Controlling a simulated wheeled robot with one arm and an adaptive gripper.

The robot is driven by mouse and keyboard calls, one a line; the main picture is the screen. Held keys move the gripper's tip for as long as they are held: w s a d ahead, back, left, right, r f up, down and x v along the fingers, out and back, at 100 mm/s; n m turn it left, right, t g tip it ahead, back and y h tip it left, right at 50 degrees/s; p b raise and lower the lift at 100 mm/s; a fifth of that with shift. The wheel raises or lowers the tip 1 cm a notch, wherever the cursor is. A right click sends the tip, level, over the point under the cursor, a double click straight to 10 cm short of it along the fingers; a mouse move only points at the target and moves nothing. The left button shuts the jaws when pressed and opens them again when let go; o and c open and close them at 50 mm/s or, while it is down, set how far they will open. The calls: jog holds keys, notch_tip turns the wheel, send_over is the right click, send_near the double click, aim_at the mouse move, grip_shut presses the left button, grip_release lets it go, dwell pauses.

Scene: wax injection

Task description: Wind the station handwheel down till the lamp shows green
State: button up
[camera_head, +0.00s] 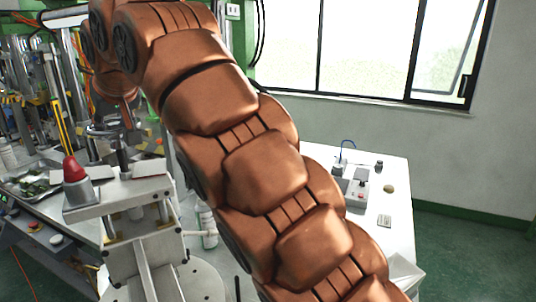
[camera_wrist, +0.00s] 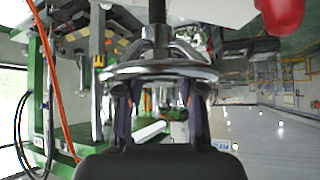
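The chrome handwheel (camera_wrist: 160,69) fills the upper middle of the wrist view, seen nearly edge-on with its dark threaded spindle (camera_wrist: 157,35). In the head view the handwheel (camera_head: 103,130) stands on the station's metal top, partly hidden by my arm. The lamp (camera_head: 73,168) is a red dome on a grey base, left of the wheel; it also shows red in the wrist view (camera_wrist: 283,14). My gripper (camera_wrist: 160,105) is at the wheel, its two dark fingers spread wide apart near the rim. I cannot tell whether they touch it.
A metal station frame (camera_head: 145,245) carries the lamp and wheel. A metal tray (camera_head: 30,182) of dark parts lies on the left bench. A white table (camera_head: 390,170) with a small control box (camera_head: 357,190) stands at right. My copper-coloured arm blocks the middle of the head view.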

jog(key=shift+r+m+t+h+p, duration=0.35)
jog(key=shift+m+t+h+p, duration=0.35)
jog(key=shift+m+p, duration=0.55)
jog(key=m+h+p, duration=0.2)
jog(key=m+p, duration=0.1)
jog(key=p, duration=0.2)
jog(key=shift+f+t+h, duration=0.15)
jog(key=shift+t+h, duration=0.15)
jog(key=shift+s+b, duration=0.2)
jog(key=shift+b, duration=0.2)
jog(key=shift+b+v, duration=0.6)
jog(key=shift+v, duration=3)
jog(key=w+d+f+m+g+h+b, duration=0.1)
jog(key=d+f, duration=0.3)
jog(key=d, duration=0.5)
jog(key=d+f+m+g+h+b, duration=0.1)
jog(key=d+f, duration=0.3)
jog(key=d, duration=0.6)
jog(key=w+d+f+m+g+h+b, duration=0.1)
jog(key=d+f, duration=0.3)
jog(key=d, duration=0.6)
jog(key=shift+w+d+g+h+b, duration=0.2)
jog(key=shift+w+g+h+b, duration=0.2)
jog(key=shift+h+b, duration=0.25)
jog(key=shift+f+m, duration=0.2)
jog(key=shift+m, duration=0.05)
